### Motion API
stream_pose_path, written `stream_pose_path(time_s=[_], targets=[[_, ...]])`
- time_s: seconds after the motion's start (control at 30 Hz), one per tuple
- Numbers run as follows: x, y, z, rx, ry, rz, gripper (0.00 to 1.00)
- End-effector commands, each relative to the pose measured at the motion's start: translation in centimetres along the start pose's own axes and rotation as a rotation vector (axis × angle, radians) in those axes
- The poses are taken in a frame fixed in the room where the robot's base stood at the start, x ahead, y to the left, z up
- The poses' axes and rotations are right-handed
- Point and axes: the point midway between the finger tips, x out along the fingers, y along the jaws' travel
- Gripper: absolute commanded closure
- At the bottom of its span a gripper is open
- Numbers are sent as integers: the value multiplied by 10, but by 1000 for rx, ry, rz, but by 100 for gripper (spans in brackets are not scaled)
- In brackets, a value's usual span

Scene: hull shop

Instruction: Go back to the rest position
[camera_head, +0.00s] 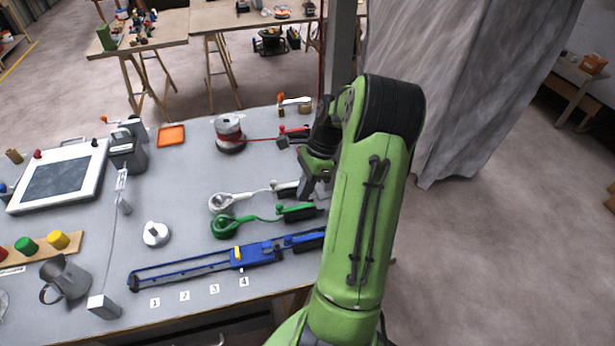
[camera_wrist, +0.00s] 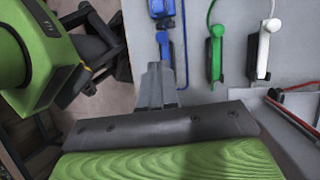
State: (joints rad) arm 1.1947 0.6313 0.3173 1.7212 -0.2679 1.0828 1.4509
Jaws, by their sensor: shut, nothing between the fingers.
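My green arm rises on the right of the head view and bends down to my gripper (camera_head: 308,188). The gripper points down over the right part of the grey bench, near the dark ends of the white and green cords. Its fingers are together and empty. In the wrist view the grey fingers (camera_wrist: 160,85) show in the middle, with nothing between them. Their height above the bench is hard to tell. My arm hides the right end of the blue rail.
The bench (camera_head: 185,205) holds a blue rail (camera_head: 185,272) with a yellow knob, a green cord (camera_head: 225,226), a white cord (camera_head: 222,201), a red-corded spool (camera_head: 229,128), an orange tray (camera_head: 171,135) and a jug (camera_head: 66,280). A grey curtain (camera_head: 430,90) hangs behind my arm. Open floor (camera_head: 490,270) lies right.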

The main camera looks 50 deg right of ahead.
Motion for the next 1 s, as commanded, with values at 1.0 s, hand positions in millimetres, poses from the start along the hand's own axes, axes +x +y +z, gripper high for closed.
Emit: stream_pose_path(time_s=[1.0], targets=[[-64, 112, 179, -1134, 428, -50, 100]])
